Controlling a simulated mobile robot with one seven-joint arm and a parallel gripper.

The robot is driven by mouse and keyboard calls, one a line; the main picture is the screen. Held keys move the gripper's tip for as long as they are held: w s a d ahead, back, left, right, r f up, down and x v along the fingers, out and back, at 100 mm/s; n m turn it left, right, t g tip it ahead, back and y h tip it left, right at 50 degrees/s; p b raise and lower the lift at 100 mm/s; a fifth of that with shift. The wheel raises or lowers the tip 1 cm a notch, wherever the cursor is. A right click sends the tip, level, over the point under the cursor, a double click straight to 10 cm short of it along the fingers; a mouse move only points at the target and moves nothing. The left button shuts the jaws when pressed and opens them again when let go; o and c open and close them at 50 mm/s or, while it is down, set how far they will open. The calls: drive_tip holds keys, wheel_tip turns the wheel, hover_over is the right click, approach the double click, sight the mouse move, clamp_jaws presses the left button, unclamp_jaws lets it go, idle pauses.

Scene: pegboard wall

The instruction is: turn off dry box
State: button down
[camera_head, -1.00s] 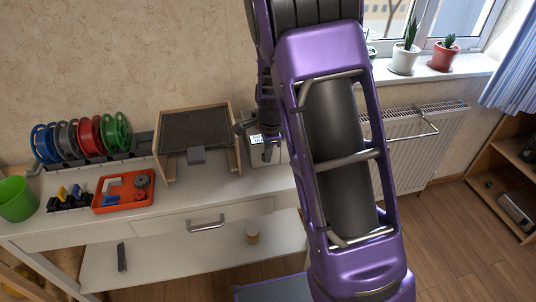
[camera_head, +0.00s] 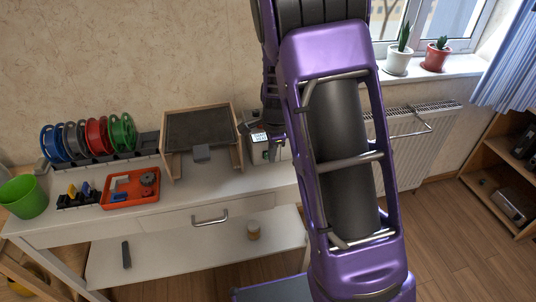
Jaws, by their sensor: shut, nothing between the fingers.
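The dry box appears to be the small white box (camera_head: 258,154) with a lit display (camera_head: 259,137) on its front. It stands on the white bench, just right of the wooden frame, and its right part is hidden behind my purple arm. My gripper (camera_head: 270,153) is dark and small in this view, at the front of the box beside the display. It is shut and empty. I cannot tell whether it touches the box, and any switch there is too small to make out.
A wooden frame with a dark panel (camera_head: 200,128) stands left of the box. Several coloured spools (camera_head: 98,136), an orange tray (camera_head: 130,190) and a green cup (camera_head: 24,198) are further left on the bench (camera_head: 180,212). A radiator (camera_head: 412,145) is at the right.

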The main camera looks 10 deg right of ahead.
wheel_tip(320, 180, up, 10)
drive_tip(key=s+p, duration=0.1)
drive_tip(key=shift+s+f, duration=0.15)
drive_tip(key=shift+s, duration=0.25)
